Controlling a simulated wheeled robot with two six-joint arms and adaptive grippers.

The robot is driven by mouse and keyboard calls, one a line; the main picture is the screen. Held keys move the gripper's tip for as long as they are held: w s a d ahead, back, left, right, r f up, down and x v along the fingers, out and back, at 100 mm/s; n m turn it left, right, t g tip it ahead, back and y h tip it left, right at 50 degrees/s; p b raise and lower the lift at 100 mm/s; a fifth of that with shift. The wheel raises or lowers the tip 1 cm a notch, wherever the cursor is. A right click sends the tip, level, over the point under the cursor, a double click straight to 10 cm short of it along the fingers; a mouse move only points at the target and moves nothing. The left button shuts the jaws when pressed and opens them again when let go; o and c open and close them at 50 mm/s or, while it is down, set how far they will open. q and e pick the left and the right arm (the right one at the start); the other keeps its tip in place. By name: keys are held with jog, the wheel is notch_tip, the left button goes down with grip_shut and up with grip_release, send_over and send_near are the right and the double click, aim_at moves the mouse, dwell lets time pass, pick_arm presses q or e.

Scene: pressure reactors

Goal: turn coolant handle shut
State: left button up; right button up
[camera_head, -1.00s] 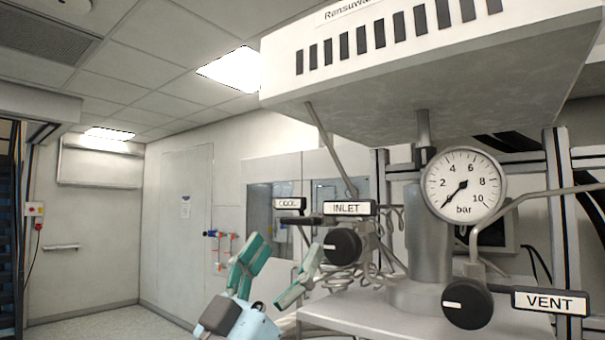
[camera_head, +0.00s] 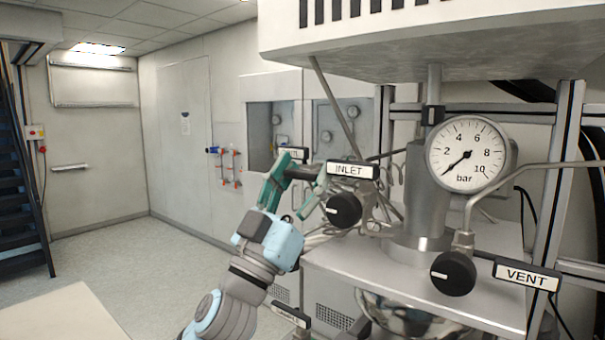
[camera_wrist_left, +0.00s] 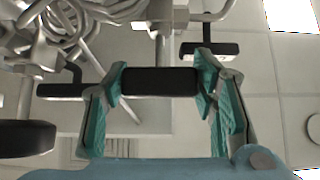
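The coolant handle (camera_wrist_left: 158,82) is a black bar on a grey metal stem, seen across the middle of the left wrist view. My left gripper (camera_wrist_left: 161,76) has its green fingers spread wide, one at each end of the bar. I cannot tell whether they touch it. In the head view my left gripper (camera_head: 304,170) is at the coolant valve, left of the INLET label (camera_head: 352,170). My right gripper is not in view.
The round black inlet knob (camera_head: 344,210) is close to the right of my left gripper. A pressure gauge (camera_head: 467,154), the vent knob (camera_head: 453,273) and the VENT label (camera_head: 527,275) are farther right. Coiled tubes lie behind the gripper. The floor at left is clear.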

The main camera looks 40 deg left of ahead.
pick_arm(q)
jog(key=c, duration=0.4)
